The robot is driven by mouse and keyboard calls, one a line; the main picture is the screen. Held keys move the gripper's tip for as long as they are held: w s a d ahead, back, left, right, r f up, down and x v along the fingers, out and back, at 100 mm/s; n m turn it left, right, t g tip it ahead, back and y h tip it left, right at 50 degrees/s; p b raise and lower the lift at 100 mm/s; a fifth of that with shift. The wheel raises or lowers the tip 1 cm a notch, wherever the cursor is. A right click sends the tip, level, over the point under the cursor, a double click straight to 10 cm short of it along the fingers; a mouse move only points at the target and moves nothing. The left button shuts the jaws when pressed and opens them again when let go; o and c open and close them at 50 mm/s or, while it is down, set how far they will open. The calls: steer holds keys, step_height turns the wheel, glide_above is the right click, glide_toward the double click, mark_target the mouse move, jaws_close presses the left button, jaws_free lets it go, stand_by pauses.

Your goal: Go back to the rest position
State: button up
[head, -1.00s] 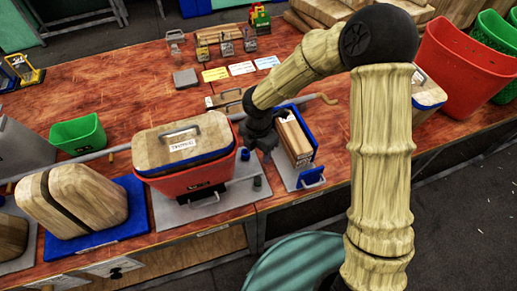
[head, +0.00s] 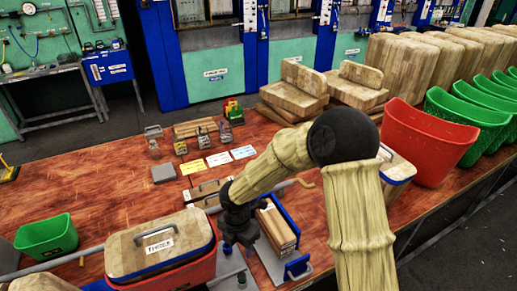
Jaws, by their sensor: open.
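My gripper (head: 240,243) hangs at the end of my wood-textured arm, in the lower middle of the head view. It points down between a red bin with a wooden, labelled lid block (head: 160,243) on its left and a blue-framed holder with wooden pieces (head: 277,226) on its right. The jaws are small and dark here, and I see nothing held in them. Whether the gripper touches the bin's edge cannot be told.
A green bin (head: 46,235) stands at the left. Coloured cards (head: 218,159) and small fixtures lie at the back of the red-brown table (head: 90,185). A red bin (head: 428,143), green baskets (head: 468,108) and wooden blocks line the right. Blue presses (head: 215,60) stand behind.

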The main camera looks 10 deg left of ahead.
steer(key=s+d+r+m+t, duration=0.1)
steer(key=s+d+r+m, duration=0.1)
steer(key=d+m, duration=0.6)
steer(key=s+d+r+m, duration=0.3)
steer(key=d+r+m, duration=0.2)
steer(key=d+m, duration=0.4)
steer(key=s+d+r+m+t, duration=0.1)
steer(key=d+r+m, duration=0.3)
steer(key=d+m, duration=0.4)
steer(key=s+m, duration=0.1)
steer(key=m, duration=0.4)
steer(key=shift+s+d+t, duration=0.2)
steer(key=shift+d+t, duration=0.1)
steer(key=c, duration=0.3)
steer(key=shift+a, duration=0.1)
